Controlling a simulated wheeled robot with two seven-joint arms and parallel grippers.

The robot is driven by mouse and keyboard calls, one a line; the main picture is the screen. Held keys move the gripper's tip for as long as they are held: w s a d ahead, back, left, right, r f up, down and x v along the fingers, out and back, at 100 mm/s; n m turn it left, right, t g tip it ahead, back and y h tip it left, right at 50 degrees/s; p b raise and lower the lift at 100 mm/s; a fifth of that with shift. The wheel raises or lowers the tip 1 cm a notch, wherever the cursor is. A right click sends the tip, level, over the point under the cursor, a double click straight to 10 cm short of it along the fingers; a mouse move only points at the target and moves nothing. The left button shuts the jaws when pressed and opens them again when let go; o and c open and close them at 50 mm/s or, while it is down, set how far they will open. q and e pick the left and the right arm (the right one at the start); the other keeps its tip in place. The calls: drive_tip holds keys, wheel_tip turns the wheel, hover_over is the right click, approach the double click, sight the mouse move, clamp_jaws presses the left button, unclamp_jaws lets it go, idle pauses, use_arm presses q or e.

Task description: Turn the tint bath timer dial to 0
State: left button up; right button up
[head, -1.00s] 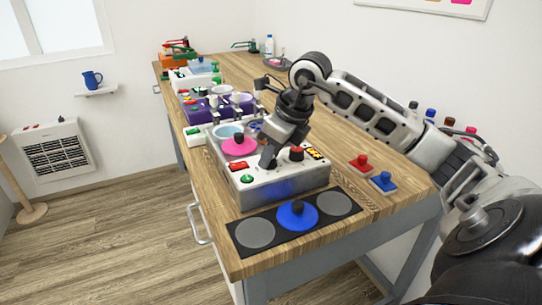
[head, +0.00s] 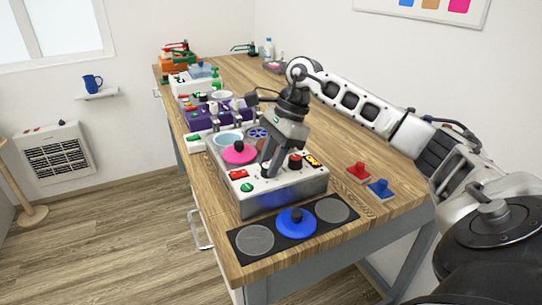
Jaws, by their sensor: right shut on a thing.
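My right gripper (head: 266,171) reaches down to the middle of the panel, shut on a small part there. Its fingers hide that part, apparently the timer dial, so its pointer and marks cannot be read. A red and black knob (head: 295,161) stands to the right of the fingers. My left gripper is not in view.
A red switch (head: 239,174), a green button (head: 247,187) and a yellow-marked display (head: 313,160) share the panel. A black mat (head: 275,234) with a blue lid (head: 296,223) lies in front. Red (head: 359,173) and blue (head: 381,190) handled blocks sit at right.

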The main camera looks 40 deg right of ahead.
drive_tip(key=n+g, duration=0.1)
drive_tip(key=n, duration=0.1)
drive_tip(key=shift+w+r+n, duration=0.1)
drive_tip(key=shift+w+n, duration=0.05)
drive_tip(key=shift+n, duration=0.15)
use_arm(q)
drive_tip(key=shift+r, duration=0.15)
use_arm(e)
drive_tip(key=shift+n+g, duration=0.4)
drive_tip(key=shift+n, duration=0.7)
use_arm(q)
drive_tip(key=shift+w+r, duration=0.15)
use_arm(e)
drive_tip(key=o, duration=1)
use_arm(q)
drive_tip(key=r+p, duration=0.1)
drive_tip(key=p, duration=0.1)
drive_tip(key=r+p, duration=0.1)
drive_tip(key=p, duration=0.1)
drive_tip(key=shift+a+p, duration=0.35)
drive_tip(key=shift+p, duration=0.05)
use_arm(e)
drive_tip(key=v, duration=1.5)
drive_tip(key=shift+w+d+r, duration=0.15)
drive_tip(key=shift+d+r, duration=0.1)
drive_tip(key=shift+r, duration=0.1)
